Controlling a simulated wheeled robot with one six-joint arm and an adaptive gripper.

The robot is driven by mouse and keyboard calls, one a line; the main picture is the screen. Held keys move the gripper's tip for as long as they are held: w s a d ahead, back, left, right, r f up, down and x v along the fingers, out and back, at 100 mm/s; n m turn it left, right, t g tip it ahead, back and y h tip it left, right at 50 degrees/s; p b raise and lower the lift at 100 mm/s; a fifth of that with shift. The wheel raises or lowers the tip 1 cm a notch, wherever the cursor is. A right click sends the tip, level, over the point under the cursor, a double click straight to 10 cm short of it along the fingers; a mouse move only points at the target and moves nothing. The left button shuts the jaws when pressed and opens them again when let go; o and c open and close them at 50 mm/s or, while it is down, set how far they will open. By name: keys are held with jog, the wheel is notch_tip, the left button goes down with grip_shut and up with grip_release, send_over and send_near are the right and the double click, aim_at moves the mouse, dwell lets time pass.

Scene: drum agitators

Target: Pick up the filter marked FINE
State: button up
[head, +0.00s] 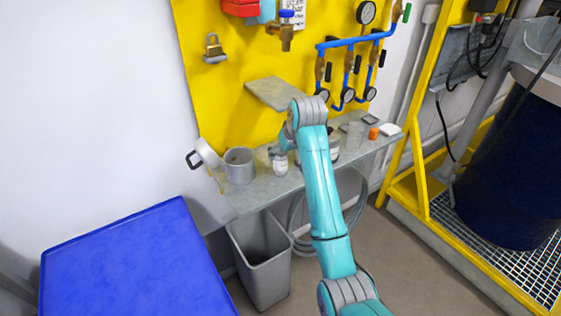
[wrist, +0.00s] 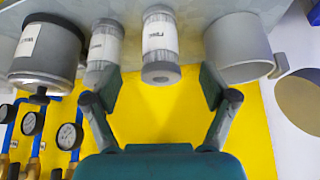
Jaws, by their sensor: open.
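A clear cylindrical filter with a white label (wrist: 160,45) stands at the middle of the wrist view; its small print seems to start with F but is hard to read. A second, similar filter (wrist: 104,48) stands close to its left. My gripper (wrist: 160,88) is open and empty, its two fingers spread on either side of the middle filter's near end, apart from it. In the head view one labelled filter (head: 280,165) shows on the shelf beside the grey pot, just below my gripper (head: 277,151). My arm hides part of the shelf.
A grey pot (wrist: 237,50) stands right of the middle filter, and a labelled grey canister (wrist: 46,52) stands at the left. Gauges (head: 366,12) and blue pipes hang on the yellow board.

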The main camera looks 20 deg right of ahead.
aim_at(280, 161)
jog(key=w, duration=0.3)
jog(key=shift+a, duration=0.2)
jog(key=shift+x, duration=1.1)
jog(key=shift+w+f, duration=0.35)
jog(key=shift+f, duration=0.05)
jog(key=c, duration=1.3)
